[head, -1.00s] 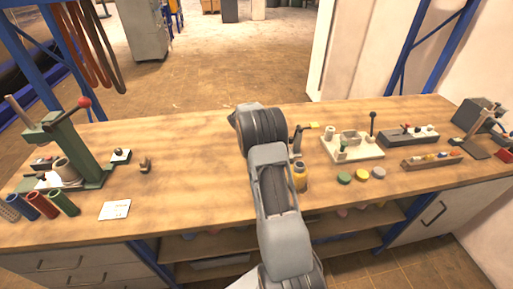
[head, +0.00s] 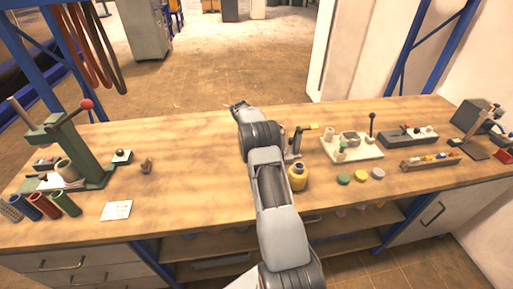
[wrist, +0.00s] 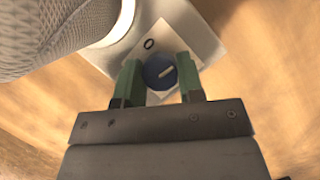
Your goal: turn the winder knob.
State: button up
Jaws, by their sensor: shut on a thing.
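In the wrist view, the winder knob (wrist: 153,73) is a round blue knob with a short white pointer line. The line slants, with one end up to the right. The knob sits on a pale plate (wrist: 203,38) that carries a dark "0" mark. My gripper (wrist: 159,76) has its two green fingers on either side of the knob, shut on it. In the head view, my arm hides the gripper, and I cannot make out the knob.
A pale meshed cylinder (wrist: 40,30) stands close at upper left in the wrist view. On the workbench (head: 190,190), a green press (head: 80,150) stands left, a yellow bottle (head: 298,178) is just right of my arm, and a white fixture plate (head: 365,153) lies farther right.

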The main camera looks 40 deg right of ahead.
jog(key=m+y, duration=0.1)
jog(key=m, duration=0.2)
jog(key=m+y, duration=0.1)
jog(key=m, duration=0.2)
jog(key=shift+d+g+y, duration=0.15)
jog(key=shift+g+y, duration=0.15)
jog(key=m+y, duration=0.1)
jog(key=m, duration=0.2)
jog(key=m+y, duration=0.1)
jog(key=m, duration=0.2)
jog(key=shift+t, duration=0.4)
jog(key=shift+f, duration=0.1)
jog(key=o, duration=0.9)
jog(key=shift+r, duration=0.2)
